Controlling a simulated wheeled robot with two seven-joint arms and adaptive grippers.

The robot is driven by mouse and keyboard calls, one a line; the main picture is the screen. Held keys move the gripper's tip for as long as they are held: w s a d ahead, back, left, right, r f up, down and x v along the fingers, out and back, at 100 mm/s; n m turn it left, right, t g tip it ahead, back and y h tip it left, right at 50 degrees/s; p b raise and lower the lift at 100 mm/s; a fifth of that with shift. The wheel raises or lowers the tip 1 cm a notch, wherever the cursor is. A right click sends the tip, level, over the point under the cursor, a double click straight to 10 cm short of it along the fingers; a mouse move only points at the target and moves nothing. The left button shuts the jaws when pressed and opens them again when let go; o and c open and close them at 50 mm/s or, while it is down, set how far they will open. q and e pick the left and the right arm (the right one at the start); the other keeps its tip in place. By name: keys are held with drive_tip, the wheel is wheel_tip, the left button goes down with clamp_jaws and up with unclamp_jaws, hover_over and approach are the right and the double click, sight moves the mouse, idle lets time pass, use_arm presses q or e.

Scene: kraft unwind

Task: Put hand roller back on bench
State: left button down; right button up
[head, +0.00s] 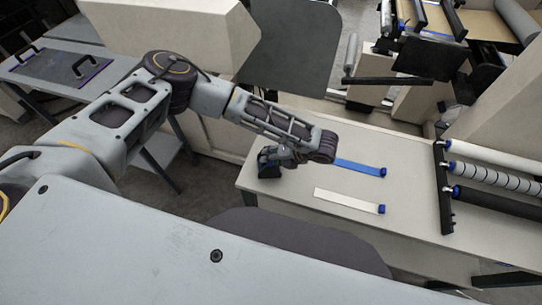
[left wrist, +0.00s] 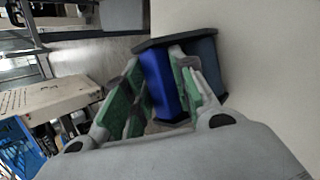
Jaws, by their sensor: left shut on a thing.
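The hand roller has a blue handle (left wrist: 158,82) and a dark frame and roller, seen in the left wrist view. My left gripper (left wrist: 165,90) is shut on it, with green finger pads on both sides of the blue part. In the head view my left gripper (head: 284,157) is at the left end of the pale bench (head: 300,222). The dark end of the hand roller (head: 267,166) shows just left of the fingers, at or just above the bench top; I cannot tell if it touches. My right gripper is not in view.
A blue strip tool (head: 362,168) and a pale strip tool with a blue end (head: 348,200) lie right of the gripper. A dark rack with several rollers (head: 446,190) stands further right. The bench front between them is bare.

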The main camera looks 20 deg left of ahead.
use_arm(q)
drive_tip(key=shift+s+f, duration=0.35)
drive_tip(key=shift+f, duration=0.35)
drive_tip(key=c, duration=1.5)
unclamp_jaws()
drive_tip(key=shift+c, duration=0.2)
drive_tip(key=o, duration=0.4)
drive_tip(key=shift+w+a+f, duration=0.1)
drive_tip(key=shift+w, duration=0.15)
drive_tip(key=shift+w+r, duration=0.1)
drive_tip(key=shift+r, duration=0.2)
drive_tip(key=shift+r, duration=0.6)
drive_tip(key=v, duration=1.2)
